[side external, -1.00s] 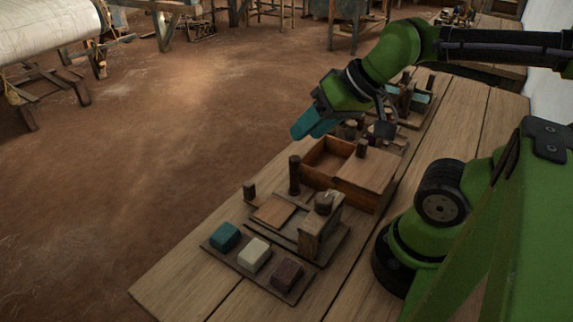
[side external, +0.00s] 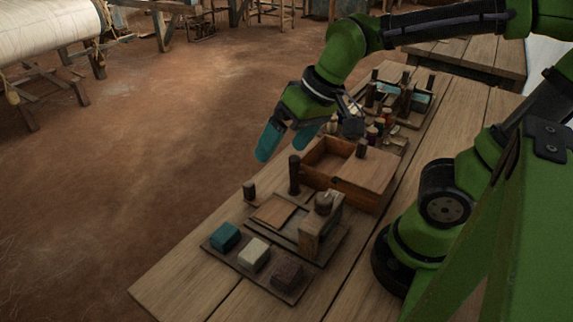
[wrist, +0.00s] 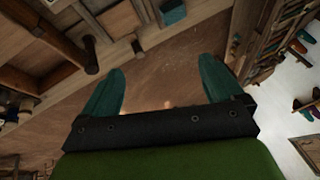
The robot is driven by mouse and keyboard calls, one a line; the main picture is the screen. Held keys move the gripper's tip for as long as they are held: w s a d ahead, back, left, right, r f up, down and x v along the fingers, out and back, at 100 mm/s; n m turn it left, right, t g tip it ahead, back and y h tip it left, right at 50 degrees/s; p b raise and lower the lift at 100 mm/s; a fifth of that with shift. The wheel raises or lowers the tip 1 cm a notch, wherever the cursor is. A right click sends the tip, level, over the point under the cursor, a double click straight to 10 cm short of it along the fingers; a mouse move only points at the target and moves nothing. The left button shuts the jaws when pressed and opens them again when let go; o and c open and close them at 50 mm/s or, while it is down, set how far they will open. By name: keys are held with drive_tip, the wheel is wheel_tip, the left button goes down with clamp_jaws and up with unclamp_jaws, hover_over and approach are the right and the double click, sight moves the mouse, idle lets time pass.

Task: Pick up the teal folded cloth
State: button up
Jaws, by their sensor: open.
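The teal folded cloth (side external: 225,237) lies at the left end of a low wooden tray (side external: 222,258) near the table's front left corner in the side external view. A teal piece at the top of the wrist view (wrist: 172,12) appears to be this cloth. My gripper (side external: 285,146) is open and empty, with teal fingers. It is in the air above and behind the cloth, near the open wooden box. Both fingers also show in the wrist view (wrist: 160,85), with nothing between them.
A cream folded cloth (side external: 254,254) and a dark brown one (side external: 287,273) share the tray. Behind it stand an upright post (side external: 294,175), a wooden block (side external: 320,228) and an open box (side external: 367,178). Several small bottles and pegs stand farther back. The table's front left corner is bare.

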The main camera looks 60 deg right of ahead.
drive_tip(key=w+a+f+n+g+h, duration=0.25)
drive_tip(key=w+a+f+g, duration=0.2)
drive_tip(key=w+a, duration=0.4)
hover_over(225, 235)
drive_tip(key=f, duration=1.1)
drive_tip(key=shift+d, duration=0.3)
drive_tip(key=shift+a+f, duration=0.2)
drive_tip(key=shift+f, duration=1.25)
drive_tip(key=shift+a+f, duration=0.15)
drive_tip(key=shift+f, duration=1.25)
drive_tip(key=c, duration=1.1)
drive_tip(key=shift+r, duration=0.1)
